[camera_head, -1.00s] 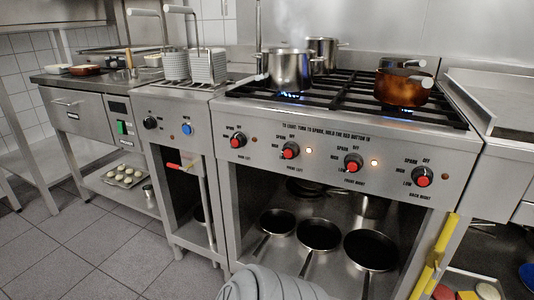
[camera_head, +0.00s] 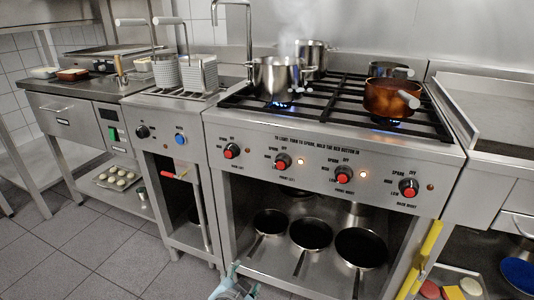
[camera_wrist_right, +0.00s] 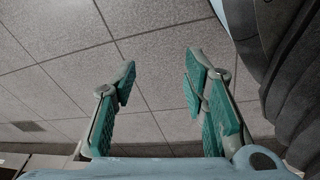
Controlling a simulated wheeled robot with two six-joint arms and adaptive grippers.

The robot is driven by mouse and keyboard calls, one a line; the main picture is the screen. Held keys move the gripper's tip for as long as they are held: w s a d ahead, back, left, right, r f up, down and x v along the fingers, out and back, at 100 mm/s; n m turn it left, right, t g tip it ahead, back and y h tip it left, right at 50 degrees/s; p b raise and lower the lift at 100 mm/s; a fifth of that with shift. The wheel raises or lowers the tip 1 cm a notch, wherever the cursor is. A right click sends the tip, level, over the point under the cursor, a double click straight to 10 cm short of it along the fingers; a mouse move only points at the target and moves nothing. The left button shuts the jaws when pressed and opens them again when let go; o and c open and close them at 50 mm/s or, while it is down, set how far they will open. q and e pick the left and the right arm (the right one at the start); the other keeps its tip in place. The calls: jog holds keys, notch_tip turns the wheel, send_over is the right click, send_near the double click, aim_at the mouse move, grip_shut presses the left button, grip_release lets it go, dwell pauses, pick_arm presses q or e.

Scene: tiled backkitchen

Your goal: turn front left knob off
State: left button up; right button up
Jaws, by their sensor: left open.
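The front left knob (camera_head: 282,161) is the second red-centred knob from the left on the stove's front panel (camera_head: 328,150). An orange light (camera_head: 301,161) glows to its right. A blue flame (camera_head: 281,104) burns under the steel pot (camera_head: 277,78) on the left of the hob. My left gripper (camera_head: 240,274) is open at the bottom edge of the head view, low and well below the knob, touching nothing that I can see. My right gripper (camera_wrist_right: 161,75) is open and empty above the tiled floor in the right wrist view. The knob's exact pointer angle is hard to read.
Other knobs are the back left (camera_head: 231,151), front right (camera_head: 343,174) and back right (camera_head: 408,187). A flame also burns under a brown pot (camera_head: 391,96). Pans (camera_head: 311,233) fill the shelf below the panel. A yellow bar (camera_head: 426,258) stands at right.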

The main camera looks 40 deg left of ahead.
pick_arm(q)
jog(key=w+a+r+t+p, duration=0.2)
jog(key=w+r+t, duration=0.15)
jog(key=r, duration=0.85)
jog(key=m+t+p, duration=0.2)
jog(key=m+t, duration=0.1)
jog(key=t, duration=0.1)
send_near(280, 166)
pick_arm(e)
jog(key=s+d+f, duration=0.2)
jog(key=s, duration=0.7)
pick_arm(q)
jog(key=b+x, duration=0.2)
jog(key=x, duration=0.7)
jog(key=shift+w, duration=0.45)
pick_arm(e)
jog(key=w, duration=0.1)
jog(key=w+f, duration=0.1)
jog(key=w+a, duration=0.1)
jog(key=shift+w+f, duration=0.15)
jog(key=shift+w, duration=0.25)
pick_arm(q)
jog(key=c, duration=1.2)
jog(key=shift+o, duration=0.2)
